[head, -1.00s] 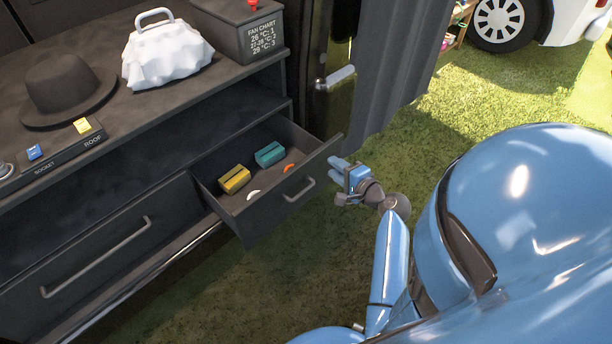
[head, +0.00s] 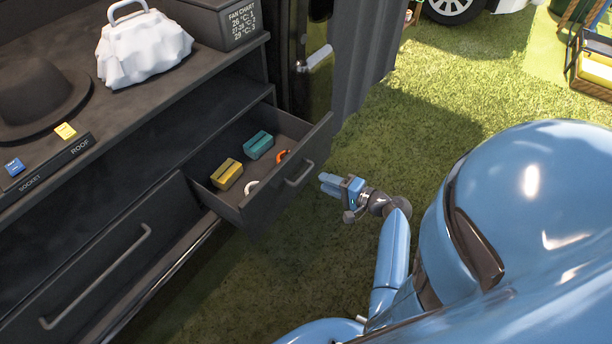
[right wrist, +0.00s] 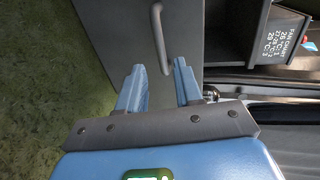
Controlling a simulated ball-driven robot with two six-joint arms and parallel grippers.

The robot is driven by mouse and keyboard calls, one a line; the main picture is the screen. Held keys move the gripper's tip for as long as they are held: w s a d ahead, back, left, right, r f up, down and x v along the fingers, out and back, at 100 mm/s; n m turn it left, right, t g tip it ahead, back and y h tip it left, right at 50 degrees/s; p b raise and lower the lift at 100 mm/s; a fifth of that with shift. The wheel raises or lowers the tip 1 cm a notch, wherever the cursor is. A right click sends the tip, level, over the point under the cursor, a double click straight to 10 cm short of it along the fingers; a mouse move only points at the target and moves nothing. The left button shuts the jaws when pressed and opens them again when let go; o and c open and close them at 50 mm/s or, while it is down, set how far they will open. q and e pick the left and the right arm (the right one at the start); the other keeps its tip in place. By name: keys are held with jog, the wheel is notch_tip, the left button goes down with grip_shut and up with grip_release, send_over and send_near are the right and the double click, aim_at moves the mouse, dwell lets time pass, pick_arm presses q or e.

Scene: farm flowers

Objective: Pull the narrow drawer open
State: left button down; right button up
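The narrow drawer (head: 262,204) stands pulled out of the dark cabinet, with its inside showing in the head view. Its grey bar handle (head: 300,174) is on the front panel. My right gripper (head: 328,184) is just outside the drawer front, to the right of the handle and apart from it. In the right wrist view the two blue fingers (right wrist: 159,85) are spread with nothing between them. The handle (right wrist: 158,40) lies beyond the fingertips there, on the drawer front (right wrist: 120,35). My left gripper is not in view.
Inside the drawer are a yellow box (head: 227,174), a teal box (head: 258,145), a white curved piece (head: 251,187) and an orange one (head: 283,156). A wide drawer (head: 90,270) is shut at left. A dark curtain (head: 368,55) hangs behind.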

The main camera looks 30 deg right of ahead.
aim_at(306, 174)
jog(key=b+x, duration=0.2)
jog(key=x, duration=0.6)
jog(key=shift+w+a, duration=0.1)
jog(key=shift+w, duration=0.1)
jog(key=shift+c, duration=0.5)
grip_shut()
jog(key=shift+s, duration=0.1)
